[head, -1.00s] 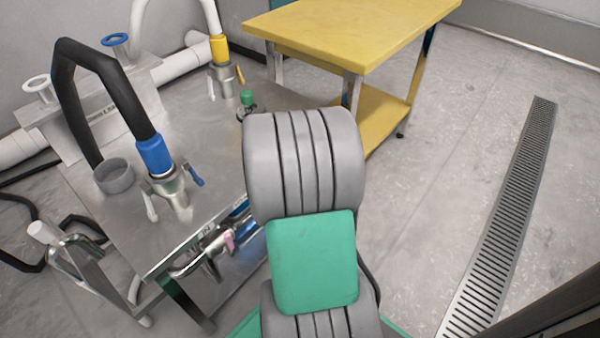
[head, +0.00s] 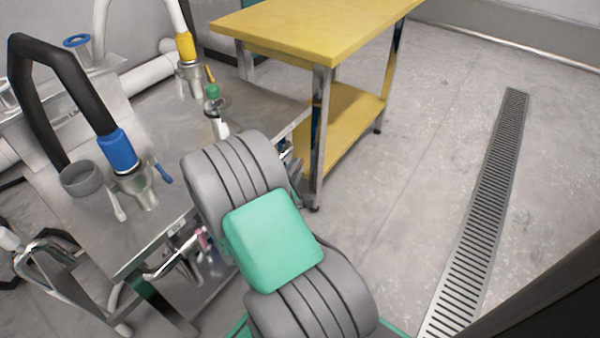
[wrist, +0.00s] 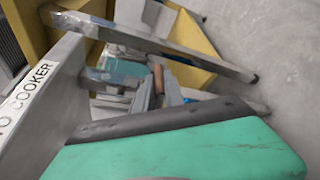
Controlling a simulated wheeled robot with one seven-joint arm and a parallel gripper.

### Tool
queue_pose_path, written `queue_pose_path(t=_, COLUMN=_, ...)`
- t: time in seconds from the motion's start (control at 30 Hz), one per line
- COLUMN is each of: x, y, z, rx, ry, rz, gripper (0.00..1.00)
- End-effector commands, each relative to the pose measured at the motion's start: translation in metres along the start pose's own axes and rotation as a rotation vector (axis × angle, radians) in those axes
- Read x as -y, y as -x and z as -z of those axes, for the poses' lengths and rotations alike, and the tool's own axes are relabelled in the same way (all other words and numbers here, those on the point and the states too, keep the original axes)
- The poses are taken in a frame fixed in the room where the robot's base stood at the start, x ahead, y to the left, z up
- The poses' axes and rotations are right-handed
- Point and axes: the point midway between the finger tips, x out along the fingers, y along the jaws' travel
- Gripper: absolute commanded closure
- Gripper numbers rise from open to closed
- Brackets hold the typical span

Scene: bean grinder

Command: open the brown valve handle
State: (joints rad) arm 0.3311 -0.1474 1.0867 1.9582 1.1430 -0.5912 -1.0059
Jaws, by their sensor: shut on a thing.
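The brown valve handle (wrist: 157,77) is a small brown bar in the middle of the wrist view. My gripper (wrist: 158,92) has its grey fingers on either side of the handle and is shut on it. Most of the valve body behind the fingers is hidden or blurred. In the head view my grey and green arm covers the handle, and the fingers cannot be made out clearly there.
A steel table (head: 150,215) carries a blue-collared hose (head: 120,150) and a green-topped fitting (head: 213,92). A yellow table (head: 320,30) stands behind, close to my arm. A panel labelled COOKER (wrist: 38,90) is at left in the wrist view. Floor at right is clear.

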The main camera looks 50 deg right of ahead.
Motion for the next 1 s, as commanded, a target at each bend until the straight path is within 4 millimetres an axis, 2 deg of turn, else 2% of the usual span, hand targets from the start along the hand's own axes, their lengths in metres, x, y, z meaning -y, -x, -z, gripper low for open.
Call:
queue_pose_path(t=0.3, x=-0.002, y=0.0, z=0.0, rx=0.0, ry=0.0, rz=-0.005, gripper=1.0)
queue_pose_path(t=0.33, x=-0.002, y=0.0, z=0.0, rx=0.0, ry=0.0, rz=-0.005, gripper=0.84)
queue_pose_path(t=0.57, x=-0.002, y=0.0, z=0.0, rx=0.0, ry=0.0, rz=-0.003, gripper=0.65)
queue_pose_path(t=0.83, x=-0.001, y=0.002, z=0.0, rx=0.0, ry=0.001, rz=-0.001, gripper=0.65)
queue_pose_path(t=1.0, x=-0.004, y=0.026, z=0.001, rx=-0.006, ry=0.006, rz=-0.004, gripper=0.65)
